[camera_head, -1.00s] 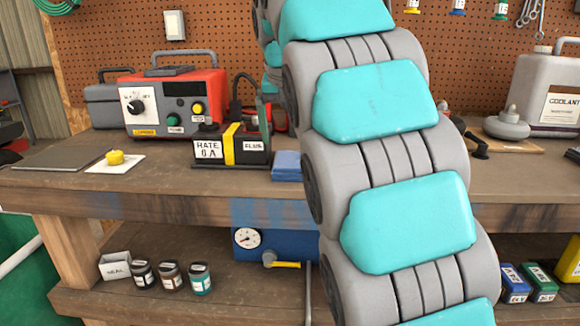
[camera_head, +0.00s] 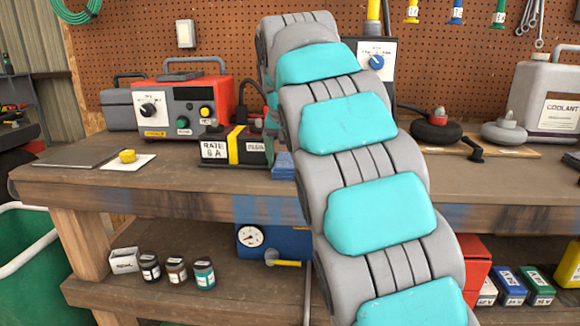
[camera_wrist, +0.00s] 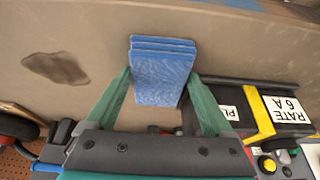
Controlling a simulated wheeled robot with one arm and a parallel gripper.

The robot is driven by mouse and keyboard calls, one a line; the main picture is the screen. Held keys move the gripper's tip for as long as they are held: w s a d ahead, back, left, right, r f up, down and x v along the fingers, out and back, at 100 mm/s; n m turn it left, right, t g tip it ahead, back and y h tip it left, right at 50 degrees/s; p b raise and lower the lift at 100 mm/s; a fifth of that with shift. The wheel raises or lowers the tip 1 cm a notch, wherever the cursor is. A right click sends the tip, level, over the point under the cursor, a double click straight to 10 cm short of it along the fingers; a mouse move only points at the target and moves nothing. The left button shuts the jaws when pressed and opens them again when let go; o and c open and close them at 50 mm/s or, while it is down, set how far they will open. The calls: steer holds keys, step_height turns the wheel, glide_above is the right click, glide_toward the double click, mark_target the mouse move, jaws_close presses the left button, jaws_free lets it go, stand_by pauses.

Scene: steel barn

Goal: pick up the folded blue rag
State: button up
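The folded blue rag (camera_head: 283,165) lies on the workbench top, beside the black battery-like box, partly hidden by my arm in the head view. In the wrist view the rag (camera_wrist: 160,75) shows as a stack of blue layers between the two green fingers of my gripper (camera_wrist: 159,74). The fingers are apart, one on each side of the rag, with the tips close to its side edges. I cannot tell whether they touch it.
The black box with a yellow band (camera_head: 236,146) stands close beside the rag. Behind it are a red charger (camera_head: 185,107) and a pegboard (camera_head: 240,40). Dark weights with knobs (camera_head: 436,130) and a coolant jug (camera_head: 545,95) stand at right. The bench (camera_head: 200,190) is bare along its front.

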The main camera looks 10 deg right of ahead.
mark_target(289, 160)
steer(key=c, duration=0.9)
steer(key=shift+o, duration=0.2)
steer(key=shift+r, duration=0.2)
steer(key=shift+r, duration=1.45)
steer(key=s+d, duration=0.2)
steer(key=d, duration=0.2)
steer(key=s+d+r+b, duration=0.1)
steer(key=s+d, duration=0.2)
steer(key=d, duration=0.2)
steer(key=s+d+b, duration=0.1)
steer(key=s+d, duration=0.2)
steer(key=d, duration=0.1)
steer(key=shift+s+d+r, duration=0.25)
steer(key=shift+r, duration=0.1)
steer(key=o, duration=0.8)
steer(key=c, duration=0.6)
steer(key=shift+s, duration=0.15)
